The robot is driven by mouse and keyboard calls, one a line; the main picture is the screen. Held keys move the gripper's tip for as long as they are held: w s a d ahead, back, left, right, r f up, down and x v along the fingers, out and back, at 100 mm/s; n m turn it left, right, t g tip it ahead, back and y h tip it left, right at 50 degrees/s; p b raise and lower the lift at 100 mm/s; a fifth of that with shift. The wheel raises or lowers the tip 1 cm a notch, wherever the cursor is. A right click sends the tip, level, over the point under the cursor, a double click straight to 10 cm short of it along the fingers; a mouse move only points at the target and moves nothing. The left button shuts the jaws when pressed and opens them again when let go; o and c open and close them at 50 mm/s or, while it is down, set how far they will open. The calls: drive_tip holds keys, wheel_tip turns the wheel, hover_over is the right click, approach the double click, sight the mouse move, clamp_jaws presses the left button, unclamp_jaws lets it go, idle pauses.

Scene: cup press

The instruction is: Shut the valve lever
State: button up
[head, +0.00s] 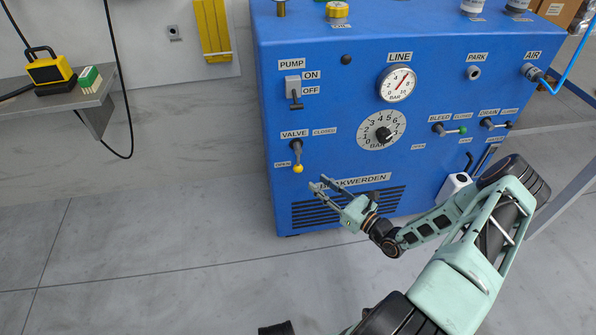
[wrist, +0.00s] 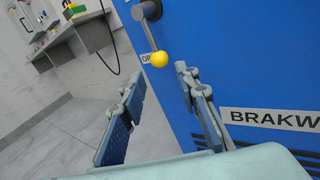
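The valve lever (head: 297,157) is a short grey handle with a yellow ball knob, on the left of the blue machine's front panel. It hangs down, with its knob beside the OPEN label (head: 282,164); the CLOSED label (head: 324,132) is up and to the right of its pivot. In the wrist view the yellow knob (wrist: 159,59) shows ahead, beyond the fingertips and between their lines. My gripper (head: 319,184) is open and empty, right of and a little below the knob in the head view. It appears apart from the lever.
The blue machine (head: 350,60) carries a pump switch (head: 294,88) above the valve, a line gauge (head: 397,83), a dial (head: 381,130), and bleed (head: 448,130) and drain levers to the right. A grey shelf (head: 70,100) stands at left. The floor before the machine is clear.

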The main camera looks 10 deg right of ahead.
sight(301, 169)
drive_tip(key=b+x, duration=0.1)
drive_tip(key=x, duration=0.8)
drive_tip(key=shift+a+b, duration=0.1)
drive_tip(key=shift+b, duration=0.25)
drive_tip(key=shift+c, duration=0.4)
clamp_jaws()
